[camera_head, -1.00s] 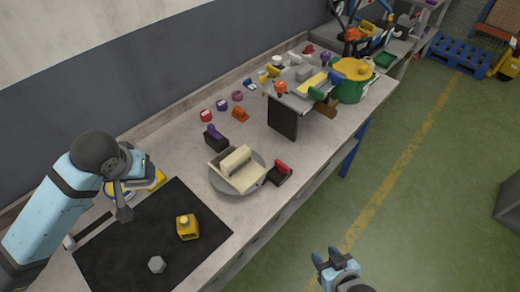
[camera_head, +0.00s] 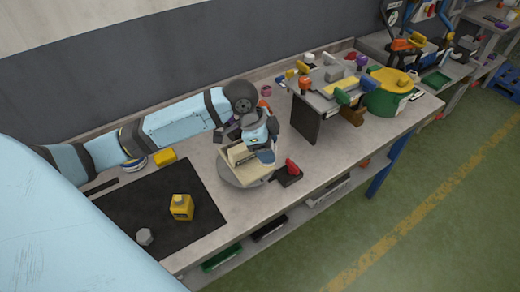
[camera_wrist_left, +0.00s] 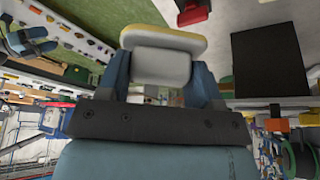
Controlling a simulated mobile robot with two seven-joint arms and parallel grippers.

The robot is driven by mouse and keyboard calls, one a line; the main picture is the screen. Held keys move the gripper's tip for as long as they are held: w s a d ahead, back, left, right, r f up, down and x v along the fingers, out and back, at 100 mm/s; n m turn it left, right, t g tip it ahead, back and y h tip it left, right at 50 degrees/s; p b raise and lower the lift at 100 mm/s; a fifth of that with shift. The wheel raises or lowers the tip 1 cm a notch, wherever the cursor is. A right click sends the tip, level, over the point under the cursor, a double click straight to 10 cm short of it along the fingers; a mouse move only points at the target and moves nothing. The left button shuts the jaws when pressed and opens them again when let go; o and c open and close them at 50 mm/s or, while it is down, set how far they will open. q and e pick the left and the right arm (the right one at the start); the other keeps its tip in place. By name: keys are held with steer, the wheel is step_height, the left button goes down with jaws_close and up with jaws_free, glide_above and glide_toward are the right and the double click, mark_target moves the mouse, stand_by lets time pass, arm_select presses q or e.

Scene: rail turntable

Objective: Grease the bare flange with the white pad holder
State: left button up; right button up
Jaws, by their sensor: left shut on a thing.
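My left gripper (camera_head: 262,148) is over the grey turntable (camera_head: 232,178), close to the cream rail piece (camera_head: 238,155) on it. In the left wrist view, the gripper (camera_wrist_left: 165,78) is shut on the white pad holder (camera_wrist_left: 163,62), a pale block with a yellowish edge between the blue fingers. The gripper hides part of the rail piece, including much of its far right side. I cannot tell whether the pad touches a flange, or which flange carries grease. My right gripper is out of view.
A red-handled block (camera_head: 290,170) stands just right of the turntable. A stand with a dark panel (camera_head: 305,118) and a green bin (camera_head: 388,98) are behind, to the right.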

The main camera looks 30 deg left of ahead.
arm_select(q)
steer(key=a+f+m+g+b, duration=0.1)
steer(key=f+m+b, duration=0.1)
steer(key=m+b, duration=0.1)
steer(key=a+f+m+g+b, duration=0.1)
steer(key=a+f+m+b, duration=0.1)
steer(key=f+m+b, duration=0.1)
steer(key=w+a+f+m+g+b, duration=0.1)
steer(key=a+f+m+g+b, duration=0.1)
steer(key=m+b, duration=0.1)
steer(key=shift+w+f+m, duration=0.1)
steer(key=shift+f+m, duration=0.2)
steer(key=shift+m, duration=0.2)
steer(key=shift+f, duration=1.4)
steer(key=shift+f, duration=0.5)
steer(key=shift+r, duration=0.1)
